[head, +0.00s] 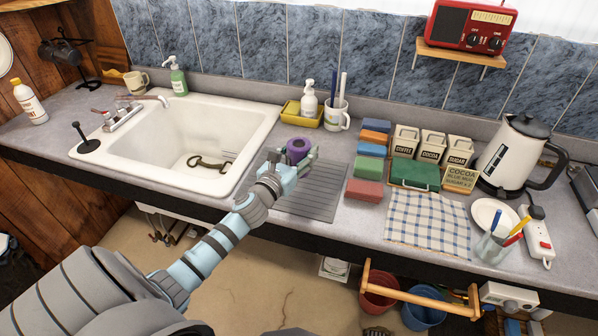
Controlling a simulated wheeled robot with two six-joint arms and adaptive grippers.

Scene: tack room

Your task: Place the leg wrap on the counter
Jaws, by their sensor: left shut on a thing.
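The leg wrap is a purple roll (298,148) in the head view, just right of the sink. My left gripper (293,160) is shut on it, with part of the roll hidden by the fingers. The gripper and roll are over the counter (325,152), by the back edge of a grey ribbed mat (316,192). I cannot tell whether the roll touches the surface. My right gripper is not in view.
A white sink (262,125) is on the left. A yellow tray (293,118) with a soap bottle and a mug (337,115) stand behind the roll. Coloured sponges (365,190), canisters (432,145), a checked cloth (428,222) and a kettle (512,150) fill the right.

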